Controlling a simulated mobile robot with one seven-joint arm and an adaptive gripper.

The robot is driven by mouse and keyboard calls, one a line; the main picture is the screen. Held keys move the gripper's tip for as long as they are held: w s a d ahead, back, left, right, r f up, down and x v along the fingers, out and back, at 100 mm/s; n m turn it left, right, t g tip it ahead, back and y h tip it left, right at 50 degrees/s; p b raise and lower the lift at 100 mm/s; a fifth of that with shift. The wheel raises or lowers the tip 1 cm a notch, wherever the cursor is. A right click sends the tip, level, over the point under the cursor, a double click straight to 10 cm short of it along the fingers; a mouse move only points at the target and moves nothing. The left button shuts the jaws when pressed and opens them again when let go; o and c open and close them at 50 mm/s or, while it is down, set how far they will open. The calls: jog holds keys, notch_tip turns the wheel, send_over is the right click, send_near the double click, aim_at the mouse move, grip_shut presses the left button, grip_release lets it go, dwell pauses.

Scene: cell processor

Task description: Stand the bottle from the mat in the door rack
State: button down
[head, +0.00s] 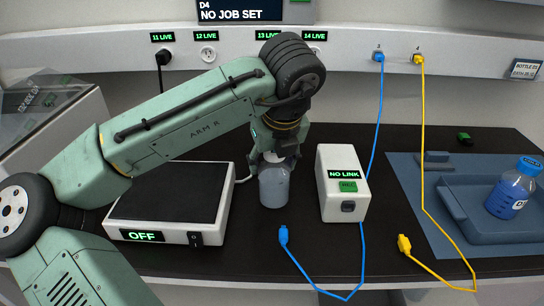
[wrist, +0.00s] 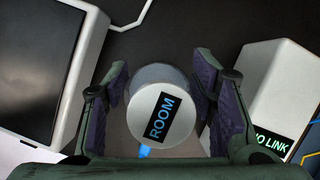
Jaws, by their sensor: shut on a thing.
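A grey translucent bottle (head: 274,187) with a white cap is upright at mid-bench in the head view. In the wrist view its cap (wrist: 165,115) has a label reading ROOM. My gripper (head: 275,157) is shut on this bottle from above, with a finger on either side. I cannot tell whether its base touches the bench. A second bottle (head: 511,191), blue with a blue cap, leans in a blue-grey tray (head: 460,213) on the mat (head: 413,178) at the right. No door rack can be made out in either view.
A scale-like box (head: 172,193) reading OFF stands left of the held bottle. A white box (head: 342,183) reading NO LINK stands close on its right. Blue (head: 363,255) and yellow (head: 424,200) cables hang from the wall rail and cross the bench.

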jog(key=shift+f, duration=0.15)
jog(key=c, duration=0.7)
grip_release()
